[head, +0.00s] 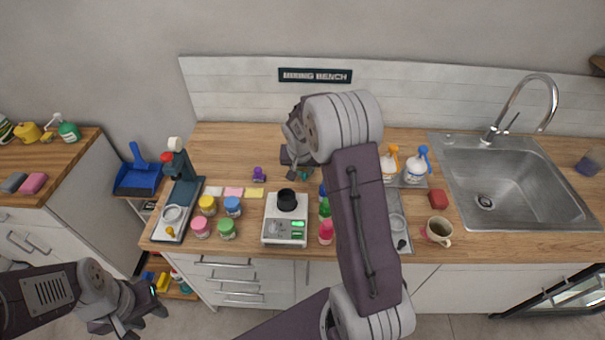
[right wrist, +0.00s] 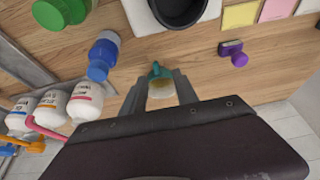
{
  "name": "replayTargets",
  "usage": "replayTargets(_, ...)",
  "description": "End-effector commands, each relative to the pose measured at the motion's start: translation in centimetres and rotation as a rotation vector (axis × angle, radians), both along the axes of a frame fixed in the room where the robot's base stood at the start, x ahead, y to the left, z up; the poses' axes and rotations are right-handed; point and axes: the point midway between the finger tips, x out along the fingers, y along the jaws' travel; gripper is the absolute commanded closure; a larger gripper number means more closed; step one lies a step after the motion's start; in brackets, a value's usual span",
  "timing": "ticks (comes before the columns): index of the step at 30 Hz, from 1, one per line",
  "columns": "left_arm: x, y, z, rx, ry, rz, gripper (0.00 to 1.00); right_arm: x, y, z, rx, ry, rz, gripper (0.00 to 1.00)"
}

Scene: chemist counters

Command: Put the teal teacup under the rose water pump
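In the right wrist view, a small teal piece with a cream-tan patch, which I take for the teal teacup (right wrist: 157,70), sits between the fingers of my right gripper (right wrist: 160,84). The fingers look flush against both its sides; the rest of it is hidden. In the head view my right arm crosses the bench, and its gripper (head: 291,160) is over the back, behind the scale. White pump bottles stand at the left of the wrist view; the one with red marking and a pink pump (right wrist: 84,102) looks like the rose water. My left gripper (head: 140,312) hangs low at the left, empty, fingers apart.
A scale (head: 285,232) with a black bowl (head: 287,200) stands mid-bench, with several coloured jars (head: 208,206) left of it. A purple stamp (head: 258,174) is near my right gripper. Orange (head: 389,168) and blue (head: 416,166) pump bottles, a beige mug (head: 438,231) and the sink (head: 510,185) are right.

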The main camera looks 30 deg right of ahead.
Motion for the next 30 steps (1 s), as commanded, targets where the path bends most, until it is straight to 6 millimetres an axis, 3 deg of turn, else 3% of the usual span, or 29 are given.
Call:
replayTargets(4,0.0,0.0,0.5,0.000,0.000,0.000,0.64,0.6,-0.5,-2.0,0.000,0.005,0.000,0.64)
replayTargets(10,0.0,0.0,0.7,0.000,0.000,0.000,0.64,0.9,-0.7,-2.9,-0.001,0.004,0.002,0.64)
replayTargets(18,0.0,0.0,1.6,0.000,0.000,0.000,0.64,2.2,-1.6,-7.0,0.000,0.005,0.004,0.64)
replayTargets(25,0.0,0.0,1.5,0.000,0.000,0.000,0.64,2.3,-1.6,-7.4,0.000,0.004,0.003,0.64)
replayTargets(26,0.0,0.0,1.5,0.000,0.000,0.000,0.64,2.3,-1.6,-7.4,-0.001,0.004,0.004,0.67)
replayTargets(29,0.0,0.0,1.5,0.000,0.000,0.000,0.64,2.3,-1.6,-7.3,-0.001,0.004,0.004,0.95)
replayTargets(30,0.0,0.0,1.5,0.000,0.000,0.000,0.64,2.3,-1.6,-7.3,-0.001,0.004,0.004,1.00)
